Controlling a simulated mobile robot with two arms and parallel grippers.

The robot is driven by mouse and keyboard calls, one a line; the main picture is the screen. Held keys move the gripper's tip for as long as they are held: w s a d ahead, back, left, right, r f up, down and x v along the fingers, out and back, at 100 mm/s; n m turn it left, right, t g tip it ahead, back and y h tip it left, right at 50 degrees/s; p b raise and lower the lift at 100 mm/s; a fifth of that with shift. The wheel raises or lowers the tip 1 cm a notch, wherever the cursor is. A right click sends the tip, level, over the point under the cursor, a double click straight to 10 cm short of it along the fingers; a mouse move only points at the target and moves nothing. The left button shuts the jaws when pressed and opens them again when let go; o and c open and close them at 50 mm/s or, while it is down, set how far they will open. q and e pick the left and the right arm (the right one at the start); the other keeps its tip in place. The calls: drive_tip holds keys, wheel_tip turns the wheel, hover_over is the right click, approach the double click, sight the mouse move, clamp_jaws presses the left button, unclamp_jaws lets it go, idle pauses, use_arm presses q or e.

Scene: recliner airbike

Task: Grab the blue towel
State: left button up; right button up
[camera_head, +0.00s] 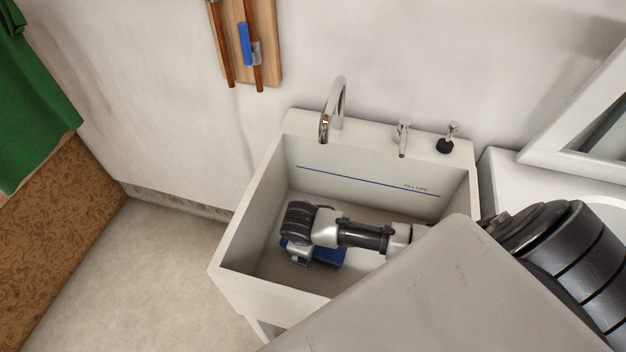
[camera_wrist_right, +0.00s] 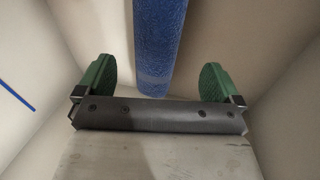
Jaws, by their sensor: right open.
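The blue towel (camera_head: 330,252) lies low inside the white sink and is partly covered by my right arm. In the right wrist view the blue towel (camera_wrist_right: 160,45) looks like a textured roll, with its near end between the two green finger pads. My right gripper (camera_wrist_right: 158,85) is open, with a gap on both sides of the towel. In the head view my right gripper (camera_head: 300,256) points down into the sink and is largely hidden by its own wrist. My left gripper is not in view.
The sink (camera_head: 236,288) has raised walls around my arm. A curved faucet (camera_head: 333,110) and two small fittings (camera_head: 403,138) stand on its back edge. A wooden board (camera_head: 262,30) hangs on the wall. A green cloth (camera_head: 30,100) hangs at left; the floor (camera_head: 160,270) there is clear.

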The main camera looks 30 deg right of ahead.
drive_tip(key=x, duration=0.5)
drive_tip(key=shift+w+f, duration=0.15)
drive_tip(key=shift+w, duration=0.15)
drive_tip(key=c, duration=1)
